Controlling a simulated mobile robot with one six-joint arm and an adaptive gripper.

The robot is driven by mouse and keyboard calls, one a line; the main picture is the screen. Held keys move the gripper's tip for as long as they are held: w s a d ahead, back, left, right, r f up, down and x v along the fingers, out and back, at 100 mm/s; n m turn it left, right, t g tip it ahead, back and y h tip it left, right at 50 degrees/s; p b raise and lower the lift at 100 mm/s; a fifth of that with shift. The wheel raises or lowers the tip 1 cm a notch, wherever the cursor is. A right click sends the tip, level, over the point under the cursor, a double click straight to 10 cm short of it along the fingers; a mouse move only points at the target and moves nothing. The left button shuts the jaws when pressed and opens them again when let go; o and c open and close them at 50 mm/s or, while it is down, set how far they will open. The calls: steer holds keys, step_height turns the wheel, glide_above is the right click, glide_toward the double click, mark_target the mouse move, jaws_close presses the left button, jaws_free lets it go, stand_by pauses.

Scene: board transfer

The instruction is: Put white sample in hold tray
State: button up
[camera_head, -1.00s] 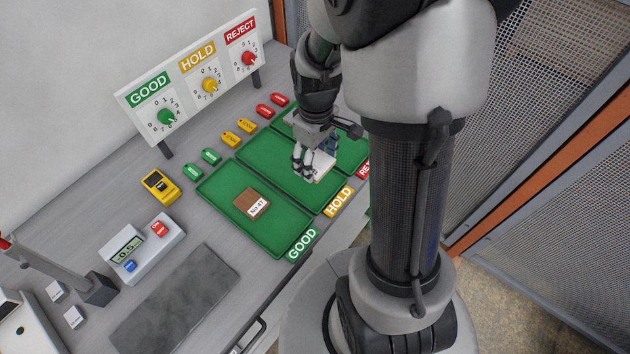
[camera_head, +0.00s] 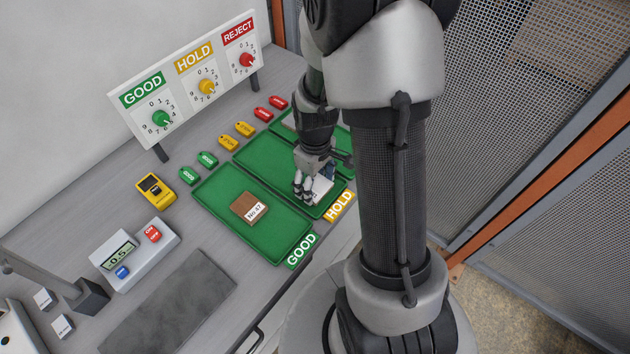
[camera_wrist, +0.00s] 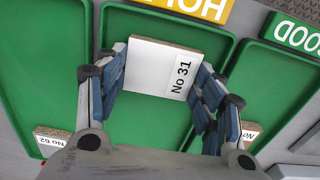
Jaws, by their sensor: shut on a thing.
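The white sample (camera_wrist: 150,65), labelled No 31, is between the fingers of my gripper (camera_wrist: 155,75) in the wrist view. My gripper is shut on it by two opposite edges. In the head view my gripper (camera_head: 308,190) holds the white sample (camera_head: 322,188) over the front part of the hold tray (camera_head: 275,180), the green middle tray by the yellow HOLD label. Whether the sample touches the tray floor is hard to tell. The hold tray also shows under the sample in the wrist view (camera_wrist: 150,120).
A brown sample (camera_head: 245,204), labelled No 47, lies in the good tray (camera_head: 285,245). A further tray (camera_head: 343,143) behind is partly hidden by my arm. Tags, a dial board (camera_head: 190,75), a yellow meter (camera_head: 155,190) and a scale (camera_head: 135,255) stand to the left.

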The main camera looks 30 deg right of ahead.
steer(key=o, duration=1)
steer(key=shift+f, duration=0.1)
step_height(320, 180, up, 12)
steer(key=r+p, duration=0.1)
steer(key=p, duration=0.3)
step_height(320, 180, up, 9)
steer(key=m+t, duration=0.1)
steer(key=t, duration=0.1)
glide_above(315, 186)
steer(key=s+a, duration=0.3)
steer(key=a, duration=0.2)
steer(key=s+a+r+m+t, duration=0.1)
steer(key=s+a+r, duration=0.1)
steer(key=s, duration=0.1)
steer(key=s+a+r+m, duration=0.1)
steer(key=s+r, duration=0.1)
steer(key=s, duration=0.2)
steer(key=s+a+r+m+t, duration=0.1)
steer(key=s+a+r, duration=0.1)
steer(key=s+r, duration=0.1)
steer(key=shift+s+a+r+t, duration=0.1)
steer(key=shift+s+a+t, duration=0.2)
steer(key=shift+s, duration=0.15)
steer(key=shift+f+b, duration=0.3)
steer(key=shift+b, duration=0.05)
